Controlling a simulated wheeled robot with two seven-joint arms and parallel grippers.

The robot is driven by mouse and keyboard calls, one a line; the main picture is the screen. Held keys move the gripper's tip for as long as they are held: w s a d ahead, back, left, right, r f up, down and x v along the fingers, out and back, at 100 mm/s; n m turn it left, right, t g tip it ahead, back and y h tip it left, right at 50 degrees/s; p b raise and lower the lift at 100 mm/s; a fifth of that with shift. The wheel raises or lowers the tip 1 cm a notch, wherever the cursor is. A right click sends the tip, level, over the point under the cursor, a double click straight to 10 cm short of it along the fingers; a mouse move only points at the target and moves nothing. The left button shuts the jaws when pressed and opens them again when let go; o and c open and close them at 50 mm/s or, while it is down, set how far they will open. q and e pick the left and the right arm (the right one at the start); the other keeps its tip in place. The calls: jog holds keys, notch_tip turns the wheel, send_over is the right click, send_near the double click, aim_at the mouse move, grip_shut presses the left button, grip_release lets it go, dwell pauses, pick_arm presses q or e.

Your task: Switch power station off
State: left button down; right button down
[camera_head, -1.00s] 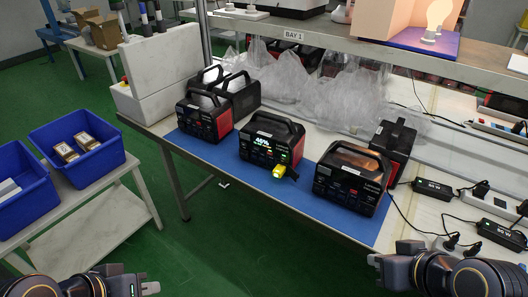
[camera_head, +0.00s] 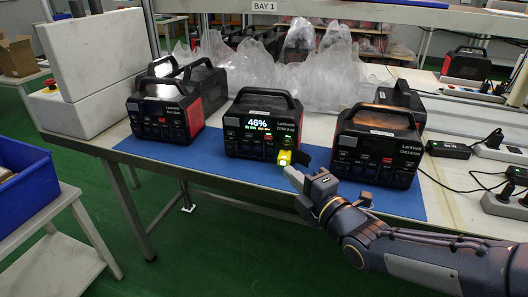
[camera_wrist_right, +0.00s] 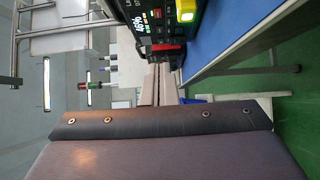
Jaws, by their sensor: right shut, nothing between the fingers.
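The middle power station (camera_head: 262,125) is black with red sides and stands on the blue mat (camera_head: 345,190). Its lit display reads 46%, with green and yellow text beneath. A yellow plug-like piece (camera_head: 285,158) with a lit spot sits at its lower right front. The station and the yellow piece (camera_wrist_right: 187,11) also show at the top of the right wrist view, turned sideways. My right gripper (camera_head: 291,174) is shut and empty, just in front of and below the yellow piece; I cannot tell whether they touch. My left gripper is out of view.
Other dark power stations stand at left (camera_head: 165,113) and right (camera_head: 377,145), with more behind. Clear plastic bags (camera_head: 240,62) lie behind. Adapters (camera_head: 448,149) and cables lie at right. A blue bin (camera_head: 22,185) is at lower left.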

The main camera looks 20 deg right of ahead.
send_near(263, 137)
jog(key=a, duration=0.1)
jog(key=w+a, duration=0.1)
jog(key=a, duration=0.1)
jog(key=shift+w+a+b, duration=0.3)
jog(key=shift+b, duration=0.05)
jog(key=shift+w+d, duration=0.35)
jog(key=shift+w, duration=0.2)
jog(key=shift+w+d, duration=0.3)
jog(key=shift+w, duration=0.25)
jog(key=shift+w+d, duration=0.35)
jog(key=shift+w, duration=0.25)
